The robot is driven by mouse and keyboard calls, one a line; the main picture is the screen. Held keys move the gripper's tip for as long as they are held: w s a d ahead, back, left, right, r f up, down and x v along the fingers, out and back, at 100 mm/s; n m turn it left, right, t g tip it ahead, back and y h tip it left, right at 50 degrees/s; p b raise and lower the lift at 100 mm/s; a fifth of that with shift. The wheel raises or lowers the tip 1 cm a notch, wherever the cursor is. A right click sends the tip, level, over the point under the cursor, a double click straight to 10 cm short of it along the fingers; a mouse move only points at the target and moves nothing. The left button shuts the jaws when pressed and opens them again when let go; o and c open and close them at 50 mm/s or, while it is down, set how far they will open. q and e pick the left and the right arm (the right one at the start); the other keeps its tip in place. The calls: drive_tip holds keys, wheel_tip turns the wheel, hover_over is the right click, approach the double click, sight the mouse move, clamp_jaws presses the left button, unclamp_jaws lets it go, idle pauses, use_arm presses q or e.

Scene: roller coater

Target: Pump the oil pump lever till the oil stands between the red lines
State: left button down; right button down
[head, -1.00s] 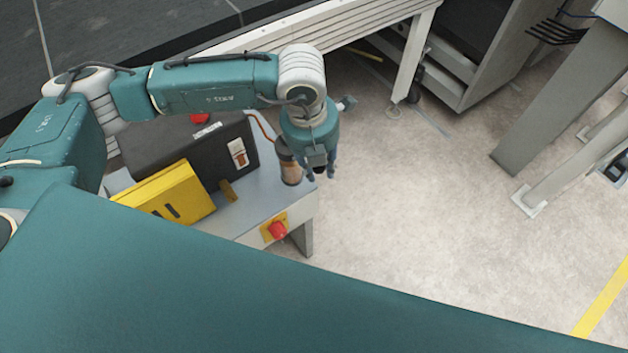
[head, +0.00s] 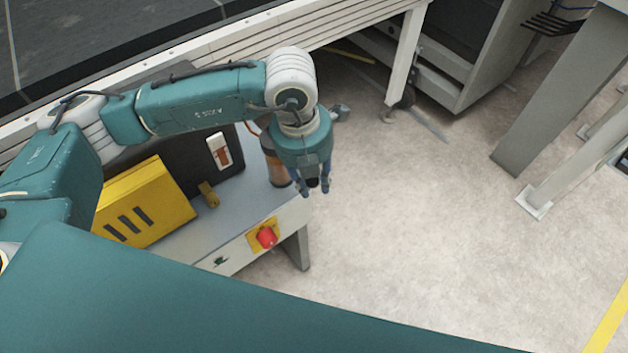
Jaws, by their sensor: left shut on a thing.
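My left gripper (head: 313,187) points down at the right end of the grey bench. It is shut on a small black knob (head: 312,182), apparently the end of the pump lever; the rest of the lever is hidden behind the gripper. An amber-brown cylinder (head: 276,168) stands just left of the fingers, partly covered by them. A white gauge plate with a reddish-brown window (head: 219,151) sits on the dark box (head: 188,160). It is too small to tell the oil level or separate red lines. My right gripper is not in view.
The grey bench (head: 225,225) carries a yellow slotted box (head: 145,203), a small brass part (head: 209,194) and a red knob on a yellow plate (head: 266,237) at its front. A white-framed table (head: 405,55) stands behind. The floor to the right is clear up to a grey post.

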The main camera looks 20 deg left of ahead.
use_arm(q)
drive_tip(key=shift+s+a+f, duration=0.15)
drive_tip(key=shift+s+f, duration=0.05)
drive_tip(key=shift+f, duration=0.05)
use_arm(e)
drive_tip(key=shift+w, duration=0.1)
use_arm(q)
drive_tip(key=c, duration=1.5)
unclamp_jaws()
drive_tip(key=shift+c, duration=0.2)
drive_tip(key=shift+o, duration=0.5)
drive_tip(key=shift+w+a, duration=0.15)
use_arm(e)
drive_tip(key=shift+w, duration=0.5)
use_arm(q)
drive_tip(key=shift+r, duration=0.1)
drive_tip(key=r, duration=1.1)
drive_tip(key=shift+a+r, duration=0.2)
drive_tip(key=shift+a, duration=0.15)
drive_tip(key=shift+s+a+r, duration=0.1)
drive_tip(key=shift+s+r, duration=0.1)
drive_tip(key=shift+r, duration=0.05)
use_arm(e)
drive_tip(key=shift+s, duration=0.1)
